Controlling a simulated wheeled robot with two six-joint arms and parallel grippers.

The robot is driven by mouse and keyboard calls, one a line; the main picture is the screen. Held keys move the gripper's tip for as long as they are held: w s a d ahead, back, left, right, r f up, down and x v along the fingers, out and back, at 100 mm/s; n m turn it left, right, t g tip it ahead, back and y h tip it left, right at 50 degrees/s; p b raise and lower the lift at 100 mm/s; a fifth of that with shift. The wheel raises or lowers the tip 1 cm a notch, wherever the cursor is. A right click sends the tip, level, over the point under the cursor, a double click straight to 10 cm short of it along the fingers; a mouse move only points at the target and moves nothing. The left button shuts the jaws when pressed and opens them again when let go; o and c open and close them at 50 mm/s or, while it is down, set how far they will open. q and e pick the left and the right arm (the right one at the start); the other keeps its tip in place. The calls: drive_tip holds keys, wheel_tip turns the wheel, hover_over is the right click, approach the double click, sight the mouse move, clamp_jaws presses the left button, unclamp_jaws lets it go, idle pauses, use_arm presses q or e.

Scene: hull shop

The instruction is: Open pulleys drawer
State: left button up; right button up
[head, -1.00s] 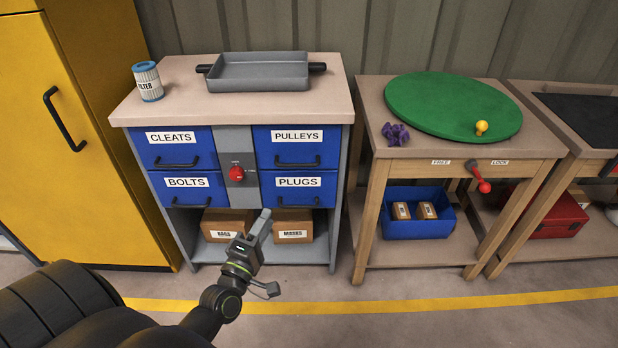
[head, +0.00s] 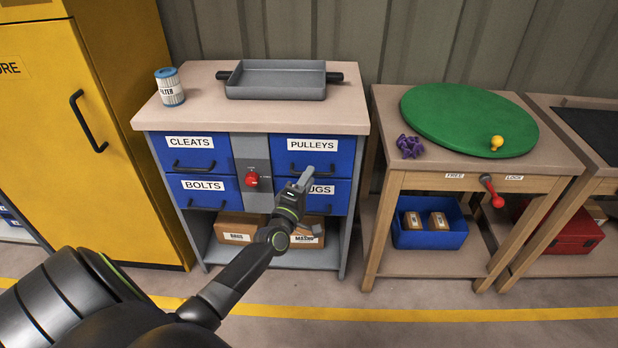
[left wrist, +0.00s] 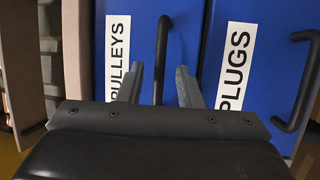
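The blue drawer labelled PULLEYS (head: 311,154) is at the upper right of the cabinet and is shut. Its dark bar handle (head: 313,171) shows below the label. In the left wrist view the PULLEYS drawer (left wrist: 140,40) fills the middle, and its handle (left wrist: 162,55) stands between my finger tips. My left gripper (head: 304,180) is in front of the cabinet, just below that handle, and covers part of the PLUGS label. In the left wrist view my left gripper (left wrist: 158,82) is open, its fingers on either side of the handle's line. My right gripper is not in view.
Drawers CLEATS (head: 188,152), BOLTS (head: 202,191) and PLUGS (head: 340,196) are shut around a red knob (head: 252,178). A grey tray (head: 277,80) and a filter (head: 169,87) stand on top. A yellow locker (head: 120,130) is left, a wooden table (head: 470,172) right.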

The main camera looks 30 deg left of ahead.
use_arm(q)
drive_tip(key=shift+w+r, duration=0.1)
drive_tip(key=shift+w, duration=0.4)
clamp_jaws()
